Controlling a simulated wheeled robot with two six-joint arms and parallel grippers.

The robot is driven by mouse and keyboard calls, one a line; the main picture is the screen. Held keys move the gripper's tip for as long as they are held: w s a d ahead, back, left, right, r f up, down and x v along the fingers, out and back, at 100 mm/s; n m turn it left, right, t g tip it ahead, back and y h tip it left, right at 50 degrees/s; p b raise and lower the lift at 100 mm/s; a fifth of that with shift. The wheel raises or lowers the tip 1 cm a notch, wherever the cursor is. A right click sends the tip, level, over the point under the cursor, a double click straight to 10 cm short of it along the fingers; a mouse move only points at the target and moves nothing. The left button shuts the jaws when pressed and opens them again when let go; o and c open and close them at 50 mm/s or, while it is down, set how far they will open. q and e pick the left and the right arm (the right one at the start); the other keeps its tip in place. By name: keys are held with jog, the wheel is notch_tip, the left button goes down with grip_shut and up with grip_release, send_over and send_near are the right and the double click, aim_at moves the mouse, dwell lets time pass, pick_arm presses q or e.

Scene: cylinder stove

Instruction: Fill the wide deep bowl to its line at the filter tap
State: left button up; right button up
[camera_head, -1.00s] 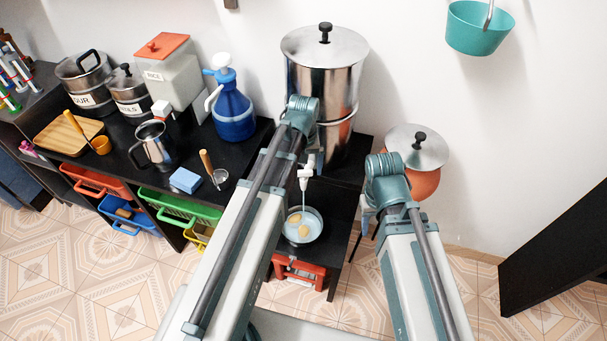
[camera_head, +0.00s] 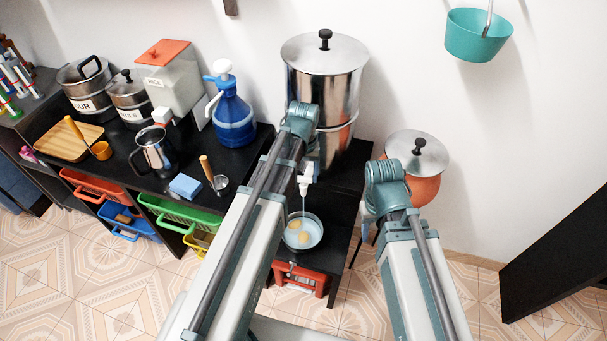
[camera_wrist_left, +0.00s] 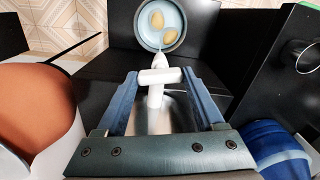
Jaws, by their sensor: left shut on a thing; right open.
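The wide bowl (camera_head: 316,228) stands on a low black shelf under the white filter tap (camera_head: 305,184) of the tall steel filter (camera_head: 340,95). The bowl holds pale bluish water and two yellowish lumps; its line cannot be made out. A thin stream runs from the tap into the bowl (camera_wrist_left: 143,38). My left gripper (camera_wrist_left: 160,80) is shut on the white tap handle (camera_wrist_left: 160,76) in the left wrist view. In the head view its arm partly covers the tap. My right gripper (camera_head: 368,222) is open, right of the shelf, its fingers mostly hidden behind its arm.
An orange pot with a steel lid (camera_head: 416,152) stands right of the filter. A blue pump bottle (camera_head: 233,120), a steel jug (camera_head: 153,150) and a blue sponge (camera_head: 185,187) stand on the black counter at left.

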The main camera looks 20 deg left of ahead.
pick_arm(q)
jog(key=m, duration=0.2)
jog(key=shift+m, duration=0.4)
jog(key=o, duration=1.4)
jog(key=shift+r, duration=0.15)
notch_tip(320, 180, up, 14)
jog(key=p, duration=1.4)
jog(key=shift+f, duration=0.25)
